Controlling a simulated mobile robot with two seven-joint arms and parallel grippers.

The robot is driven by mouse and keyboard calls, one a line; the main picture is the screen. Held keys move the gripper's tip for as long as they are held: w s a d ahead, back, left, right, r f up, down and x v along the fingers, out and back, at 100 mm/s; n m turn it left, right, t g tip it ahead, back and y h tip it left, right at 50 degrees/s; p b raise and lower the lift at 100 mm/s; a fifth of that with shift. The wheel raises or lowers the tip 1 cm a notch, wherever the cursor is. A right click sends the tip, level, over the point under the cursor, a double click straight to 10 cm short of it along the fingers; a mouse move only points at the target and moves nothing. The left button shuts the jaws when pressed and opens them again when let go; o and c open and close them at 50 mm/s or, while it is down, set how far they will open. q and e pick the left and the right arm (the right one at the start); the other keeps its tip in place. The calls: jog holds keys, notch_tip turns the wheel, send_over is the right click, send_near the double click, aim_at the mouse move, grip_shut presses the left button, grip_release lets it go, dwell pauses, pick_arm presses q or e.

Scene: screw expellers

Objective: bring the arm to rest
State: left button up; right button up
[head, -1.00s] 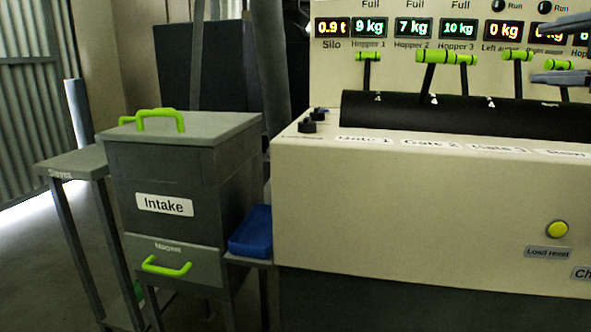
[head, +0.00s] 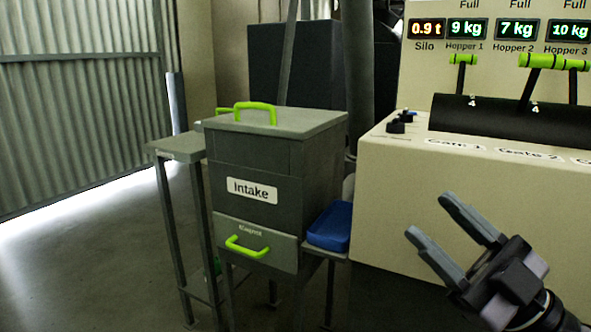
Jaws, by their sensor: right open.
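My right gripper (head: 432,218) is at the lower right of the head view, in front of the cream control console (head: 390,230). Its two grey fingers are spread apart with nothing between them, and they point up and to the left. The right arm comes in from the bottom right corner. My left gripper is not in the head view.
The grey Intake box (head: 250,165) with green handles stands left of the console. A blue tray (head: 331,226) sits between them. A narrow grey stand (head: 175,147) is at the left. Green-gripped levers (head: 527,85) rise from the console. The floor at left is clear.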

notch_tip(320, 180, down, 20)
jog(key=a+m+t+h, duration=0.1)
jog(key=a+m+h, duration=0.1)
jog(key=m+h, duration=1.15)
jog(key=s+a+f+m+g+y+p, duration=0.1)
jog(key=s+a+f+m+g+y, duration=0.1)
jog(key=s+a+f+g, duration=0.5)
pick_arm(q)
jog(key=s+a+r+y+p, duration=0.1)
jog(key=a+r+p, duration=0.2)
jog(key=p, duration=0.7)
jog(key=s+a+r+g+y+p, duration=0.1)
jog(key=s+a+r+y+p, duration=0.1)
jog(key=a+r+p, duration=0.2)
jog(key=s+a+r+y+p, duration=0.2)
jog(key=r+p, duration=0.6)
jog(key=p, duration=0.9)
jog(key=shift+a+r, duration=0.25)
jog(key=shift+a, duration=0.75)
pick_arm(e)
jog(key=s+d+r+h, duration=0.5)
jog(key=d+r, duration=0.7)
jog(key=shift+s+r+t, duration=0.15)
jog(key=shift+s+t, duration=0.05)
jog(key=shift+t, duration=0.1)
